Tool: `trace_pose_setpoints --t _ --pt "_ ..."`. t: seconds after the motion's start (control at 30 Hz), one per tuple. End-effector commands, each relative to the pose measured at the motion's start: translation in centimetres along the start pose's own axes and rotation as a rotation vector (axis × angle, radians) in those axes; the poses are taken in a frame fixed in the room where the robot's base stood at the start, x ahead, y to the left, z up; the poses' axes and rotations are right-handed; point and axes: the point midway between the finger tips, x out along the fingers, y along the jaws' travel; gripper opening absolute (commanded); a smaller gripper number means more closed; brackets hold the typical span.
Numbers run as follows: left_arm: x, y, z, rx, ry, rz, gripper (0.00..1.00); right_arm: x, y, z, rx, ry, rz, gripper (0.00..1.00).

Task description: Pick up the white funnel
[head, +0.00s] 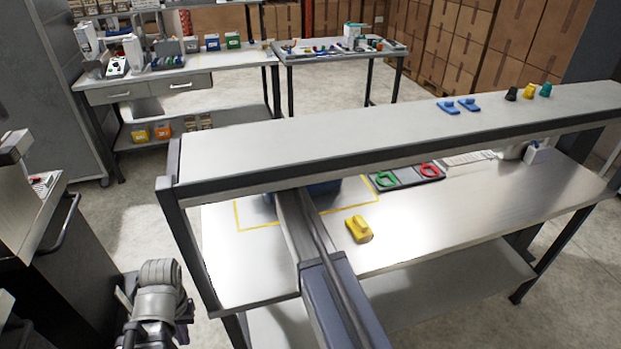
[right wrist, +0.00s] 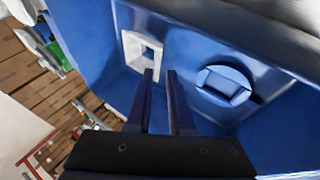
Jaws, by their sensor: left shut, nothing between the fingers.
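In the right wrist view, a white piece (right wrist: 143,52) with a square opening is in a blue bin (right wrist: 120,18); I cannot tell for sure that it is the white funnel. My right gripper (right wrist: 161,74) is open, its two dark fingers apart and pointing into the bin. The left finger partly overlaps the white piece's lower edge in the picture; contact cannot be told. In the head view the blue bin (head: 322,187) is mostly hidden under the shelf and behind my right arm. My left gripper (head: 160,285) is shut and empty, left of the bench.
A round blue piece (right wrist: 225,85) is also in the bin. A long raised shelf (head: 400,135) spans the bench (head: 450,220). A yellow piece (head: 359,229) lies right of my right arm. A dark tray (head: 408,176) holds a green and a red ring.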

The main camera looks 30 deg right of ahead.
Motion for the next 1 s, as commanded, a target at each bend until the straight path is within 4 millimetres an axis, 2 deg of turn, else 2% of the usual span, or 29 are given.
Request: trace_pose_setpoints --t 0.03,0.27,0.6,0.87,0.9,1.0 --pt "0.5 0.1 0.0 0.000 0.000 0.000 0.00 0.6 -0.1 0.0 0.000 0.000 0.000 0.20" --pt "0.9 0.1 -0.1 0.000 0.000 0.000 0.00 1.1 0.0 0.1 0.000 0.000 0.000 0.20" --pt "4.5 0.4 -0.3 0.000 0.000 0.000 0.00 5.4 0.0 0.5 0.000 0.001 0.000 0.20" --pt "4.5 0.4 -0.3 0.000 0.000 0.000 0.00 5.6 0.3 0.5 0.000 -0.001 -0.001 0.20" --pt "4.5 0.4 -0.3 0.000 0.000 0.000 0.00 5.6 0.3 0.5 0.000 -0.001 -0.001 0.13" --pt "4.5 0.4 -0.3 0.000 0.000 0.000 0.00 5.7 0.3 0.5 0.001 -0.002 -0.001 0.02"
